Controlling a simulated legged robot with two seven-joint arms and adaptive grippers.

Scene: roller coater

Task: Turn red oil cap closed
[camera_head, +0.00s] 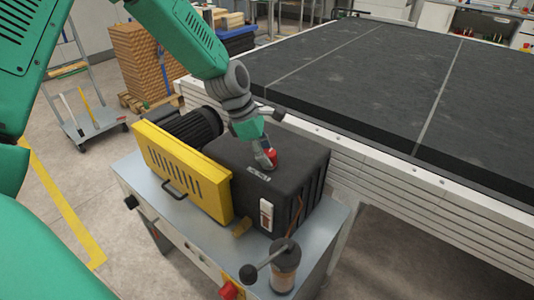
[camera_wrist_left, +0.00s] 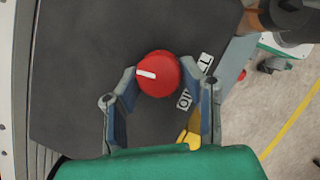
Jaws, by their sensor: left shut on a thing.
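The red oil cap (camera_wrist_left: 158,74) sits on top of the black pump box (camera_head: 285,175), and its white mark shows on its face in the left wrist view. In the head view the cap (camera_head: 272,154) is partly hidden by my left gripper (camera_head: 268,160). My left gripper (camera_wrist_left: 161,84) comes down from above with a finger on each side of the cap, shut on it. A white label with lettering (camera_wrist_left: 184,99) lies beside the cap. My right gripper is not in view.
A yellow guard (camera_head: 182,168) and a dark motor (camera_head: 195,127) stand left of the black box on a grey cart (camera_head: 190,232). A large black-topped table (camera_head: 390,85) lies behind to the right.

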